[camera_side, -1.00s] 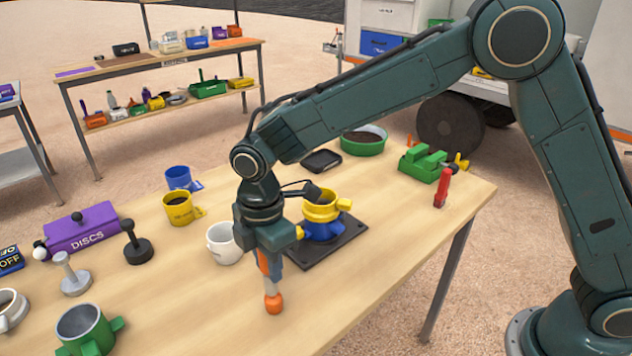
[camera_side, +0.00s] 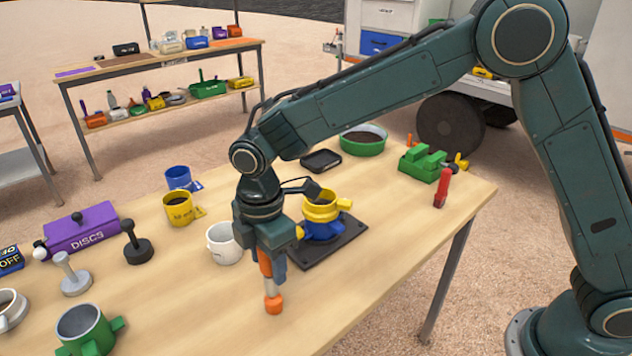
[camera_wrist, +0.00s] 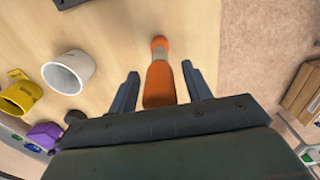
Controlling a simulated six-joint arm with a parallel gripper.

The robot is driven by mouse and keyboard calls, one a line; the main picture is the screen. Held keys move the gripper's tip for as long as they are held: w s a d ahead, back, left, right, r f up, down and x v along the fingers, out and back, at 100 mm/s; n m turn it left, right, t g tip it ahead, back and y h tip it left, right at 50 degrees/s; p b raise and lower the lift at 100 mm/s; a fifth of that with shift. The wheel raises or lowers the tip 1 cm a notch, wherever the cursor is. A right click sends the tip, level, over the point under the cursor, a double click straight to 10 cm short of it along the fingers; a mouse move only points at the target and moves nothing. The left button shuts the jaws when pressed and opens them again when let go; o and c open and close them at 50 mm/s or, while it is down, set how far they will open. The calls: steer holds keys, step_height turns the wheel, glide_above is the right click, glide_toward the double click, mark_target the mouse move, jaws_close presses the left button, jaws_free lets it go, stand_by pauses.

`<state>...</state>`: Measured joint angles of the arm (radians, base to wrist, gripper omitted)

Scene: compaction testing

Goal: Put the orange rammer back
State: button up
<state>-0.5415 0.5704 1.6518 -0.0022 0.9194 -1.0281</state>
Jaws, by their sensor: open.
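The orange rammer (camera_side: 273,304) stands upright on the table near its front edge, with an orange grip, a pale shaft and an orange foot. In the wrist view the rammer (camera_wrist: 160,82) lies between the two fingers, with a gap on each side. My gripper (camera_side: 272,268) points down around its upper part and is open. The fingers also show in the wrist view (camera_wrist: 163,88). In the side view the gripper hides the rammer's top.
A white mug (camera_side: 224,243) stands close to the left of my gripper. Behind it, a blue and yellow mould (camera_side: 322,225) stands on a dark plate (camera_side: 345,243). A red tool (camera_side: 442,188) stands at the right. The table front is clear right of the rammer.

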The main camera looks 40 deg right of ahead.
step_height(320, 180, up, 11)
steer(key=shift+r, duration=0.25)
stand_by(0.3)
steer(key=shift+d, duration=0.1)
stand_by(0.4)
steer(key=shift+d+r, duration=0.25)
steer(key=s+d+r+m+t, duration=0.1)
steer(key=s+d+r+m, duration=0.35)
steer(key=d, duration=0.25)
steer(key=s+d+r+m+t, duration=0.1)
steer(key=s+d+r+m, duration=0.3)
steer(key=d, duration=0.4)
steer(key=s+d+f+m+t, duration=0.1)
steer(key=s+d+f+m, duration=0.1)
steer(key=s+d+m, duration=0.2)
steer(key=s+d+f+m+t, duration=0.2)
steer(key=s+d+m, duration=0.3)
steer(key=s, duration=0.6)
steer(key=shift+s+d+f+t, duration=0.25)
steer(key=shift+f+t, duration=0.05)
steer(key=shift+f, duration=0.05)
